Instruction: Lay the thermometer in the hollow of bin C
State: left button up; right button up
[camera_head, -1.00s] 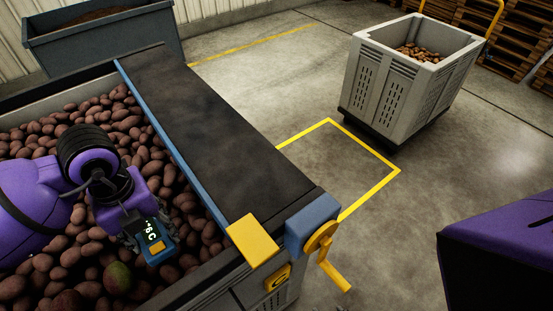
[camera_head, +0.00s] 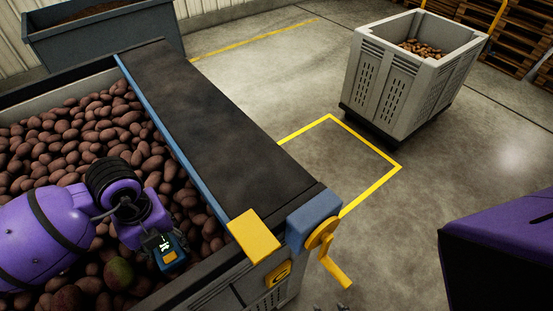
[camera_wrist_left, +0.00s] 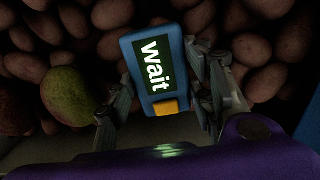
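The thermometer (camera_head: 170,257) is a small blue block with a dark screen and an orange button. In the left wrist view its body (camera_wrist_left: 190,75) shows "Wait" on the lit screen. My left gripper (camera_head: 156,243) is shut on it, with a finger on either side, above the potatoes at the near right of the bin. Bin C (camera_head: 213,286) is the large grey bin full of reddish potatoes; its yellow tag (camera_head: 278,274) bears a letter that looks like C. I cannot make out a clear hollow. Small grey tips of my right gripper (camera_head: 331,307) seem to show at the bottom edge.
A dark belt (camera_head: 205,120) with a blue side rail runs along the bin's right side, with a yellow plate (camera_head: 253,236) and yellow crank (camera_head: 330,258) at its near end. A greenish potato (camera_head: 118,270) lies left of the gripper. A grey crate (camera_head: 395,85) stands beyond clear floor.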

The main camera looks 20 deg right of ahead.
aim_at(164, 246)
pick_arm(q)
jog(key=o, duration=0.4)
notch_tip(164, 246, up, 12)
jog(key=shift+r+p, duration=0.2)
jog(key=shift+p, duration=0.15)
dwell(0.9)
